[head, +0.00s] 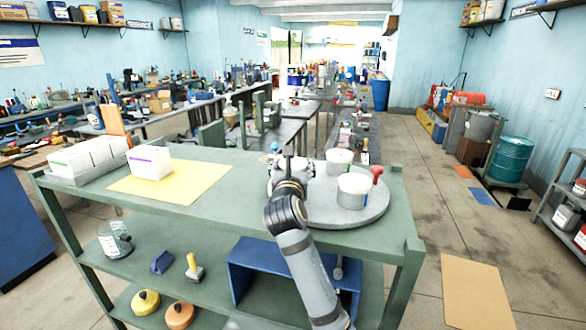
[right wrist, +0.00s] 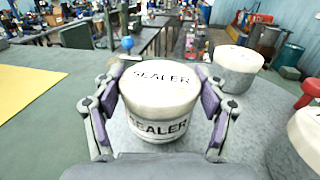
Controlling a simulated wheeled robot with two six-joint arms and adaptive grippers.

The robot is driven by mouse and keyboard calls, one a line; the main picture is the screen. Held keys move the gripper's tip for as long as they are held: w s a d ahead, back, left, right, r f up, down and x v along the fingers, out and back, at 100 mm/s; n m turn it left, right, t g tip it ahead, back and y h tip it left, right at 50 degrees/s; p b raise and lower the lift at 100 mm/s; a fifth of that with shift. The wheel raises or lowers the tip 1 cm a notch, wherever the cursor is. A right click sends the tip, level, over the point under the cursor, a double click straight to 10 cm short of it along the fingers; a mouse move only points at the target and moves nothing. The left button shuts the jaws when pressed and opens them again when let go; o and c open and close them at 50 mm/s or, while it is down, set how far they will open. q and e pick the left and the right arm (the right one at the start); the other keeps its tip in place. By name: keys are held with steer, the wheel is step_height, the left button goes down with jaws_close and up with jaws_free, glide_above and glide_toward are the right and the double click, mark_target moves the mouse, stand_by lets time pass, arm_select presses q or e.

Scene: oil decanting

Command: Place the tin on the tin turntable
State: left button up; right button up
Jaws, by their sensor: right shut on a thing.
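A white-lidded tin marked SEALER (right wrist: 160,88) is between the fingers of my right gripper (right wrist: 158,105), which is shut on its sides. The tin is upright. In the head view my right gripper (head: 287,175) mostly hides it, at the left part of the round grey tin turntable (head: 325,212). I cannot tell whether the tin's base touches the turntable. Two other white-lidded tins, one farther back (head: 340,161) and one nearer (head: 354,190), stand on the turntable's right half. My left gripper is not in view.
A red knob (head: 377,171) stands at the turntable's right edge. On the green bench (head: 235,208), a yellow mat (head: 190,188) bears a white box (head: 149,162); more white boxes (head: 88,156) sit in a tray at the left. The bench between mat and turntable is clear.

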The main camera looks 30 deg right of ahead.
mark_target(293, 163)
steer(key=shift+f, duration=0.5)
stand_by(0.4)
steer(key=o, duration=1.5)
step_height(293, 163, up, 10)
